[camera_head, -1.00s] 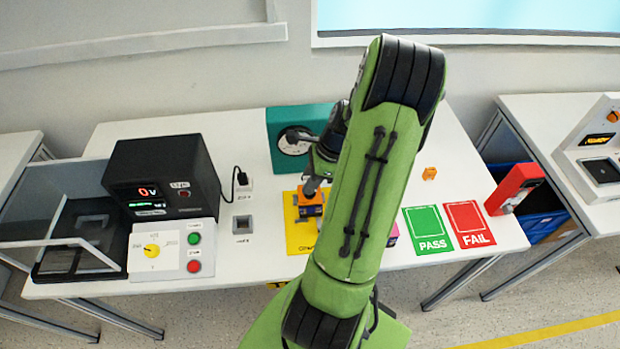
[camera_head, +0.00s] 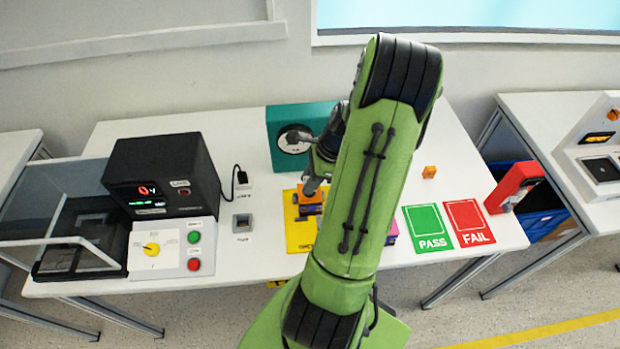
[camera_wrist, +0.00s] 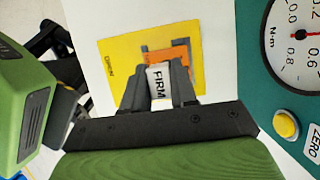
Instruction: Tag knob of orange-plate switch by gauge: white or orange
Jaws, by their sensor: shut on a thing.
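My gripper (camera_wrist: 160,92) is shut on a white piece lettered FIRM (camera_wrist: 158,80). The piece is directly over or against the orange-plate switch (camera_wrist: 165,55); I cannot tell whether they touch. The switch lies on a yellow mat (camera_wrist: 125,48) and also shows in the head view (camera_head: 309,208), partly covered by my gripper. Its knob is hidden. The torque gauge is a teal box (camera_head: 283,121) behind the mat; its white dial (camera_wrist: 290,60) is cut off at the right of the wrist view, with a red needle and N·m marking.
A yellow button (camera_wrist: 286,124) and a ZERO label are on the gauge. Green PASS (camera_head: 427,225) and red FAIL (camera_head: 470,220) mats lie at right. A black tester (camera_head: 165,170) stands at left. My arm hides the table's middle.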

